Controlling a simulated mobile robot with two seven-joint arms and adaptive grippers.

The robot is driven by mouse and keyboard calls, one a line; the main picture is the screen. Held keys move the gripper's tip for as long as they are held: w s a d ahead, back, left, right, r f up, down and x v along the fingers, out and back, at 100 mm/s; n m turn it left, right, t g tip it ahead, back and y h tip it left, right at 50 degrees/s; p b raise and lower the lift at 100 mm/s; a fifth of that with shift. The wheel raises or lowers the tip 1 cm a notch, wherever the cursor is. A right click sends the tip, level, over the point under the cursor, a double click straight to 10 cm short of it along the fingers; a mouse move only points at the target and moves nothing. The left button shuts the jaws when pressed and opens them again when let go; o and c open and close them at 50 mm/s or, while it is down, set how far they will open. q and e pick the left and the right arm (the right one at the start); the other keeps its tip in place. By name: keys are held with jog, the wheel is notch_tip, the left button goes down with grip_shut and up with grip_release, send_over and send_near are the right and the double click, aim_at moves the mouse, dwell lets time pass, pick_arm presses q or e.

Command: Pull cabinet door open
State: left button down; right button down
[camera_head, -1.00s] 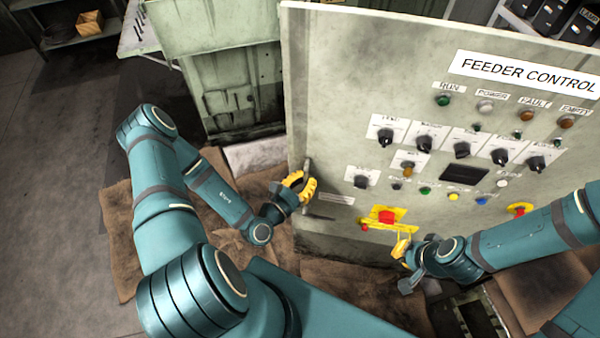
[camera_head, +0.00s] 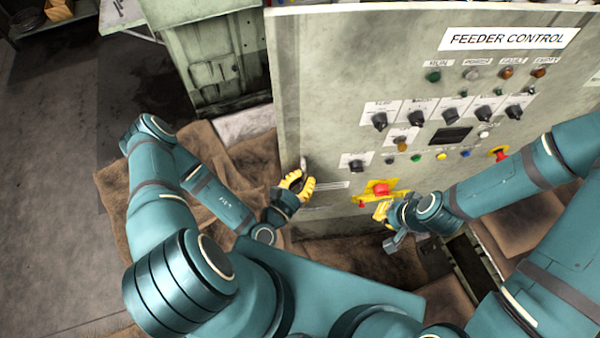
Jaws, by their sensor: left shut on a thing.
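The cabinet door (camera_head: 330,100) is the large grey-green panel marked FEEDER CONTROL, with knobs, lamps and buttons on it. Its handle (camera_head: 303,163) is a thin upright bar near the left edge, partly hidden by my gripper. My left gripper (camera_head: 301,181), with yellow fingers, is shut on the handle. My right gripper (camera_head: 383,210), also yellow-fingered, is in front of the lower part of the panel, by the yellow plate with the red button (camera_head: 379,189). Whether its fingers are open or touch the panel is too small to tell.
A green machine cabinet (camera_head: 215,60) stands to the left behind the panel. Brown cloths or mats (camera_head: 130,200) cover the floor around my base. The grey floor (camera_head: 60,200) at the far left is clear. A shelf with a wooden box (camera_head: 58,9) is at the top left.

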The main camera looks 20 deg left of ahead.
pick_arm(q)
jog(key=shift+s, duration=0.3)
pick_arm(e)
jog(key=shift+s+r, duration=0.1)
jog(key=shift+s, duration=0.15)
pick_arm(q)
jog(key=c, duration=1)
grip_release()
jog(key=shift+s, duration=0.1)
pick_arm(e)
jog(key=shift+a, duration=0.15)
pick_arm(q)
jog(key=v, duration=0.7)
jog(key=shift+s, duration=0.25)
jog(key=shift+s+a, duration=0.1)
pick_arm(e)
jog(key=shift+s, duration=0.1)
